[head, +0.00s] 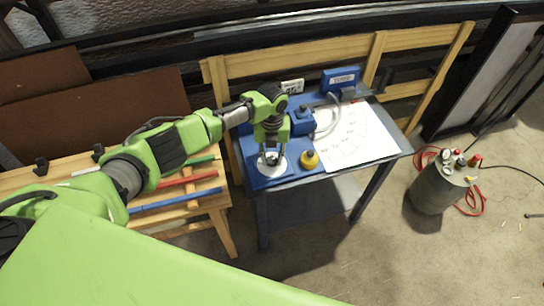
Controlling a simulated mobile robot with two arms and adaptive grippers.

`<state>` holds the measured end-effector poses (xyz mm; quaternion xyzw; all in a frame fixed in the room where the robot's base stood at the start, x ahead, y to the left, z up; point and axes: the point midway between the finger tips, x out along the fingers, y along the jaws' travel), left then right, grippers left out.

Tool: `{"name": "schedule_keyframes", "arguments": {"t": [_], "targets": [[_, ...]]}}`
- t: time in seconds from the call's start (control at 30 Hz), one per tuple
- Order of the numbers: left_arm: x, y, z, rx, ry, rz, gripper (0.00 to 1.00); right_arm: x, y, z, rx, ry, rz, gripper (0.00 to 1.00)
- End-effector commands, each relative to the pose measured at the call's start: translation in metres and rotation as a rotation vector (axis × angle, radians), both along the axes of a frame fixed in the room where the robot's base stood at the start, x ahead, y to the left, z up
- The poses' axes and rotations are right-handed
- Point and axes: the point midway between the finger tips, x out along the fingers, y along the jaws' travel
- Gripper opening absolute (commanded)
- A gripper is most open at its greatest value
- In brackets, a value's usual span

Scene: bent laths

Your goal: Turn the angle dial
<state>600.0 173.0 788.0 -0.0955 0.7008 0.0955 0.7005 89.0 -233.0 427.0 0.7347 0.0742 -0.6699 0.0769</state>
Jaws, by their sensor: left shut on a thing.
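The angle dial (262,170) is a pale round disc on the front left of the blue bench. My left gripper (271,157) points down over the dial, with its fingers on each side of the small knob at the disc's centre. It is shut on the knob. The fingers hide most of the knob, and any markings on the disc are too small to read. My right gripper is not in view.
A yellow knob (309,160) stands just right of the dial. Behind are a blue device (303,122), a blue box (341,80) and a small display (292,87). A white sheet (355,137) covers the bench's right. Coloured laths (178,202) lie at left; a grey canister (437,189) stands right.

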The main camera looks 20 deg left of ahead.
Motion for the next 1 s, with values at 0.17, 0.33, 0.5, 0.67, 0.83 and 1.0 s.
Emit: {"name": "schedule_keyframes", "arguments": {"t": [0.17, 0.33, 0.5, 0.67, 0.83, 1.0], "targets": [[0.000, -0.001, 0.001, -0.002, 0.000, 0.115, 0.04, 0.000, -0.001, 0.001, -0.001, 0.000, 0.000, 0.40], [0.000, -0.001, 0.001, -0.002, -0.001, 0.268, 0.04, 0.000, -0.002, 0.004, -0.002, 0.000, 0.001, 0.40], [0.000, -0.001, 0.001, -0.002, 0.000, 0.430, 0.04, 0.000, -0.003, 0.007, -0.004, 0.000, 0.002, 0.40], [0.000, -0.001, 0.002, -0.002, 0.000, 0.583, 0.04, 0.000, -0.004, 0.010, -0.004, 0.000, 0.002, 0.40], [0.000, -0.001, 0.002, -0.001, 0.001, 0.743, 0.04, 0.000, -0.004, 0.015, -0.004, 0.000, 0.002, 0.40], [0.000, -0.001, 0.002, -0.001, 0.001, 0.906, 0.04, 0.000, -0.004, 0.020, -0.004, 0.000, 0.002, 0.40]]}}
